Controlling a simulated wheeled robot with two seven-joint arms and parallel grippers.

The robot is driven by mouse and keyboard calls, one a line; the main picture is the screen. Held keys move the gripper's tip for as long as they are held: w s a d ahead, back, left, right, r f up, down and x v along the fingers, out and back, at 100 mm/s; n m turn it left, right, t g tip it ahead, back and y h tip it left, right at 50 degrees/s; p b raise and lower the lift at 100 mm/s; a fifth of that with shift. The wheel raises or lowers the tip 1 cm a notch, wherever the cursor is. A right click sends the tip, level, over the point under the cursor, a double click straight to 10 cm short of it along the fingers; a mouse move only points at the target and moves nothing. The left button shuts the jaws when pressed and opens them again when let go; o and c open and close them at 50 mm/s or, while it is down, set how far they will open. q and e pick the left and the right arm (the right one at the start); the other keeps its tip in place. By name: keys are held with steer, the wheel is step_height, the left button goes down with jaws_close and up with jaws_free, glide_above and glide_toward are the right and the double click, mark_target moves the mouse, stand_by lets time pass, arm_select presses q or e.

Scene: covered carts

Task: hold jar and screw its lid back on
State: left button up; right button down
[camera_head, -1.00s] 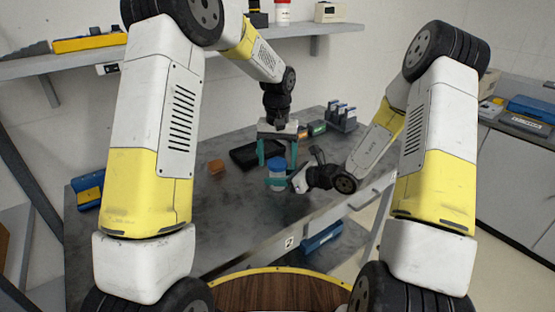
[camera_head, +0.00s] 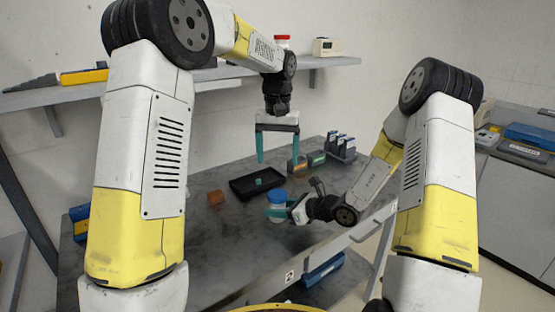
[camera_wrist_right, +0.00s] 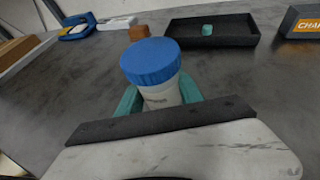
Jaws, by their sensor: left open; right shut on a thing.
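The jar (camera_wrist_right: 162,95) is whitish and stands upright on the grey table, with a blue lid (camera_wrist_right: 150,61) on its top. In the head view the blue lid (camera_head: 277,196) shows above the jar's body (camera_head: 276,210). My right gripper (camera_head: 276,212) is shut around the jar's body from the side; its teal fingers (camera_wrist_right: 158,98) show on both sides of the jar in the wrist view. My left gripper (camera_head: 278,158) points down, open and empty, above and behind the jar, clear of the lid. Whether the lid is fully tight cannot be told.
A black tray (camera_head: 240,193) with a small teal piece (camera_head: 259,182) lies behind the jar. An orange-brown block (camera_head: 216,198) sits to its left. Dark boxes (camera_head: 306,161) and a rack (camera_head: 341,147) stand at the back right.

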steer(key=c, duration=0.7)
jaws_free()
steer(key=v, duration=0.8)
steer(key=shift+f, duration=0.1)
